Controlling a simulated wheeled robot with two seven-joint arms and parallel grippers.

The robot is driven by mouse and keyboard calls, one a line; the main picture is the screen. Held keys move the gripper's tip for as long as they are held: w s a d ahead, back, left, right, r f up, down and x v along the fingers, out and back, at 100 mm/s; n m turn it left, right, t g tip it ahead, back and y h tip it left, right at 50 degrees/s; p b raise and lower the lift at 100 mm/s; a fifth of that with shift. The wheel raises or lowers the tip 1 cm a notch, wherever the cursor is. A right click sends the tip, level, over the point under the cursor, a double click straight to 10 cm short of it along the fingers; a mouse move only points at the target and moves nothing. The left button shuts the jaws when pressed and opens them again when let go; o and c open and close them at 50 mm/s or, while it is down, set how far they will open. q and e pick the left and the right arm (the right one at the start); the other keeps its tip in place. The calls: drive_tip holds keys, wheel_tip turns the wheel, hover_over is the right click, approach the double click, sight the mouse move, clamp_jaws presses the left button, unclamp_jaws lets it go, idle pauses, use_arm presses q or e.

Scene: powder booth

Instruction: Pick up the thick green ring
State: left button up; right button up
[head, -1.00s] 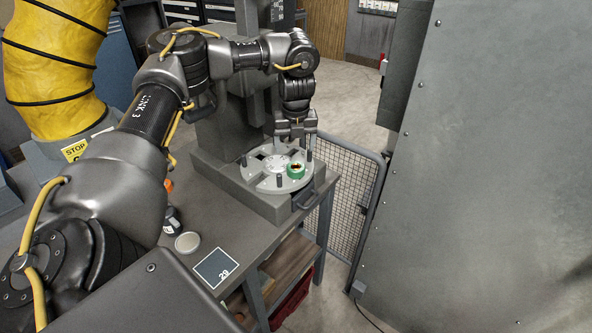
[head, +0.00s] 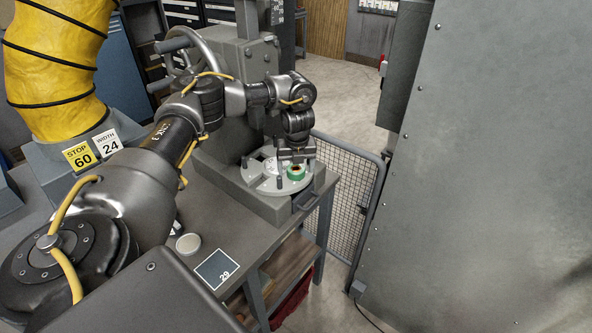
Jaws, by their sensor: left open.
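The thick green ring (head: 295,172) lies on the round grey plate (head: 263,184) of the machine at the end of the bench, on the plate's right part. My left gripper (head: 296,162) points down right at the ring and hides its upper part. Its jaws are open. Whether the fingers stand around the ring or just above and behind it, I cannot tell. My right gripper is not in view.
Short dark posts stand on the plate around the ring. A pale round lid (head: 188,243) and a dark card marked 29 (head: 217,268) lie on the bench (head: 235,228). A mesh guard (head: 347,190) and a large grey panel (head: 480,170) stand to the right.

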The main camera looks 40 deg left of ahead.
use_arm(q)
drive_tip(key=shift+s, duration=0.1)
drive_tip(key=shift+c, duration=0.2)
drive_tip(key=c, duration=1.2)
